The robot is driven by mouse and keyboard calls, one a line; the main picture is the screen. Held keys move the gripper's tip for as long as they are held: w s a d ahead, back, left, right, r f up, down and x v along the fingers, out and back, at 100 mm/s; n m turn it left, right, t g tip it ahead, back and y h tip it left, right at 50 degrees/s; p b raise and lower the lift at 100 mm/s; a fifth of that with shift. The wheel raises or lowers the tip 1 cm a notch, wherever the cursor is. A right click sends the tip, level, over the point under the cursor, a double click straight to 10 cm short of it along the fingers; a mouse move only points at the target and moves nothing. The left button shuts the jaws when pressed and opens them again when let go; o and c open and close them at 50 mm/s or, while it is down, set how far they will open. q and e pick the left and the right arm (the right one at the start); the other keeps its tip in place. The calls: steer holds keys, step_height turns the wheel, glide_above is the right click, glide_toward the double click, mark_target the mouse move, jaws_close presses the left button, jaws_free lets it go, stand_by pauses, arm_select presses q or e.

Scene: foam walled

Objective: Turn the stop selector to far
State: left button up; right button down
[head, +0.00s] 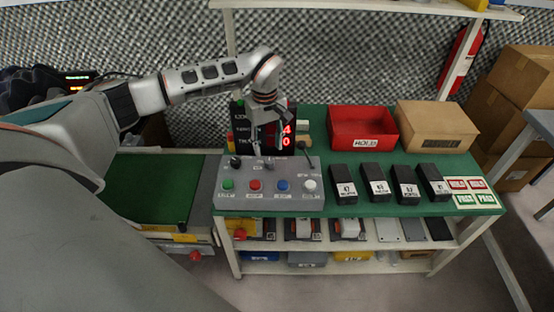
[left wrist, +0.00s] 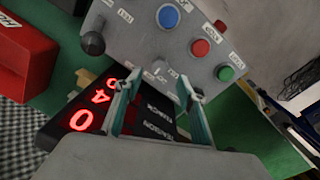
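The grey control box (head: 268,201) stands on the green bench top. Along its back row are a black knob (head: 235,162) at the left, a small selector near the middle and a black lever (head: 307,157) at the right. The lever also shows in the left wrist view (left wrist: 93,43). I cannot read which label marks the stop selector. My left gripper (head: 268,150) is above the back middle of the box, pointing down. In the left wrist view its two fingers (left wrist: 160,98) are apart, with the small pale middle selector (left wrist: 158,70) just beyond the gap. My right gripper is not in view.
Green, red, blue and white buttons (head: 311,185) line the box front. A display with red digits (head: 288,135) stands close behind the gripper. A red bin (head: 362,121), a cardboard box (head: 437,126) and several black labelled blocks (head: 375,184) are to the right.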

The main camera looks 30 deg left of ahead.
mark_target(269, 161)
arm_select(q)
step_height(269, 161, down, 6)
steer(key=shift+d+f+b, duration=0.15)
steer(key=shift+f+b, duration=0.05)
steer(key=shift+b, duration=0.25)
steer(key=c, duration=1.1)
